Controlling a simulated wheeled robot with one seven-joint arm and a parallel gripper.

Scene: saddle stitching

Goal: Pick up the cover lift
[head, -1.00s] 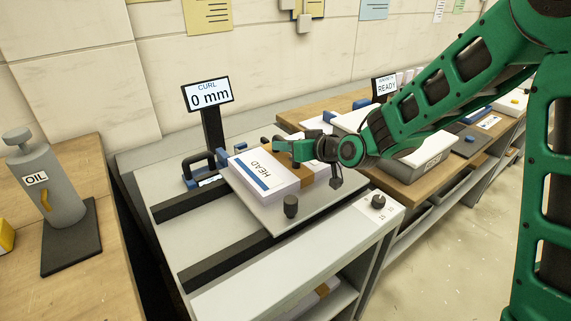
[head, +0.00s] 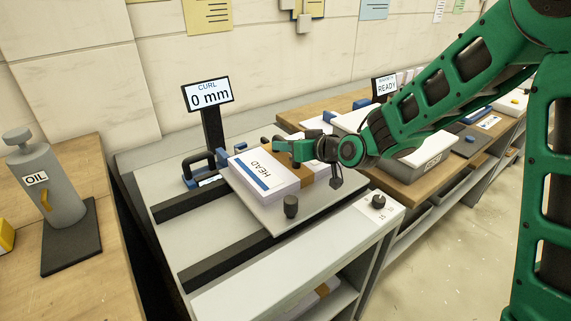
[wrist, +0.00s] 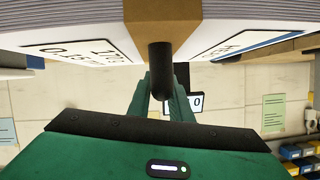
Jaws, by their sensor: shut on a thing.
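The cover lift (head: 264,170) is a thick stack of pale sheets with a brown band and a white label reading HEAD. It lies on a grey tilted plate (head: 287,212) on the bench. The exact contact is partly hidden.
A CURL display (head: 208,94) reading 0 mm stands behind the plate. Dark rails (head: 228,260) and a black knob (head: 291,206) lie in front. A grey OIL can (head: 45,180) stands on the left bench.

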